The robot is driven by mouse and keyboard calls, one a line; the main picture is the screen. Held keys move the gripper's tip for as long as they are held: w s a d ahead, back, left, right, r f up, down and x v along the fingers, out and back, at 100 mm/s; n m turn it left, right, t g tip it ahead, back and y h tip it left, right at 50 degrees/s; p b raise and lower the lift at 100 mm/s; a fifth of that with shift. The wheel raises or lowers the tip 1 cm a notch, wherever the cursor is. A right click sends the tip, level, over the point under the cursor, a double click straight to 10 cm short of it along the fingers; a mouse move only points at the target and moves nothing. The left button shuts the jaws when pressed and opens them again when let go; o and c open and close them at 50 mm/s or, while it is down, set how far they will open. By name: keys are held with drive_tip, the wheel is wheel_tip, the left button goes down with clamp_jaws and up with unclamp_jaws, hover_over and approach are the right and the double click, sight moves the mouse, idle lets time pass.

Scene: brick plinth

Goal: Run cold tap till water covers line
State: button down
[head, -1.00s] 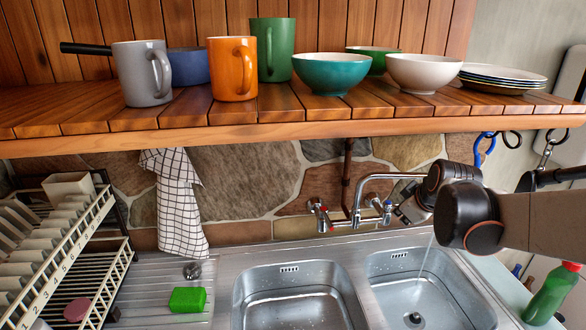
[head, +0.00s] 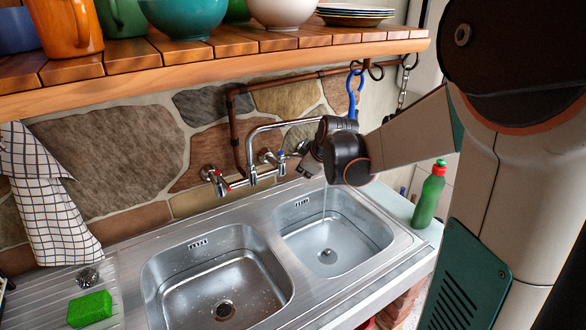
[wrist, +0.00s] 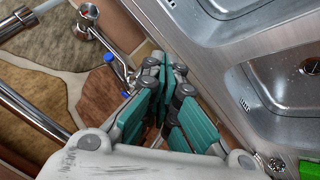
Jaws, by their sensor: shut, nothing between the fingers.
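The wall tap (head: 252,172) has a red-marked handle (head: 214,178) at left and a blue-marked handle (head: 272,158) at right. Its spout reaches right, its end hidden behind my arm. A thin water stream (head: 324,203) falls into the right basin (head: 365,232). The drain there shows clearly; I cannot tell the water depth or pick out a fill line. My gripper (head: 305,168) is just right of the blue-marked handle. In the wrist view its teal fingers (wrist: 165,75) are shut and empty, beside a blue-marked tap part (wrist: 125,80); contact is unclear.
The left basin (head: 158,272) has a few drops around its drain. A green sponge (head: 90,309) lies on the drainer. A green bottle (head: 428,195) stands right of the sink. A wooden shelf (head: 200,84) with crockery overhangs the tap. A checked towel (head: 40,205) hangs at left.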

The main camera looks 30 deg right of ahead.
drive_tip(key=w+d, duration=0.3)
drive_tip(key=shift+w, duration=0.15)
idle(0.4)
drive_tip(key=w+d, duration=0.1)
drive_tip(key=w+d+p, duration=0.1)
drive_tip(key=d, duration=0.1)
drive_tip(key=shift+w+d, duration=0.25)
drive_tip(key=shift+d, duration=0.05)
